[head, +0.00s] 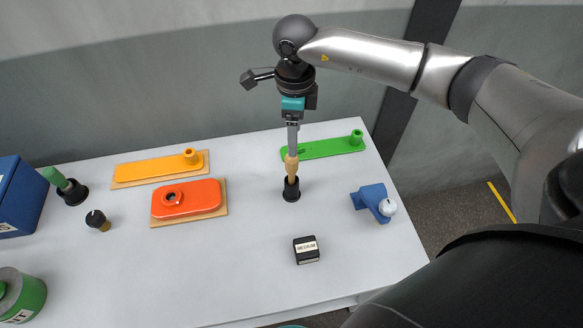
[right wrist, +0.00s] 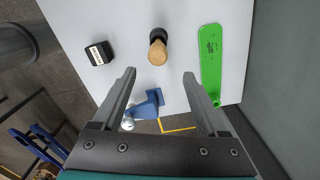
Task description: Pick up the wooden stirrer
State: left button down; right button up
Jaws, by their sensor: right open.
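The wooden stirrer (head: 291,168) is a light wooden piece standing upright in a small black holder (head: 291,192), right of the table's middle. It also shows in the right wrist view (right wrist: 158,52), beyond the fingertips and roughly centred between them. The stirrer's lower part is hidden in the holder. My right gripper (head: 292,152) points down at the stirrer's top, and its fingers are seen edge-on in the head view. In the right wrist view (right wrist: 160,75) the fingers are apart with nothing between them. I cannot tell the exact gap to the stirrer. My left gripper is not in view.
A green plate (head: 325,149) lies behind the holder, a blue fixture with a white knob (head: 370,197) to the right, and a black labelled block (head: 306,249) in front. Orange (head: 187,199) and yellow (head: 150,170) plates lie left. The white table (head: 230,265) has clear room in front.

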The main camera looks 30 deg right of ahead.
aim_at(291, 161)
jog(key=f, duration=0.6)
jog(key=f+p, duration=0.1)
jog(key=f, duration=0.2)
jog(key=shift+a+f, duration=0.2)
jog(key=shift+a, duration=0.15)
grip_shut()
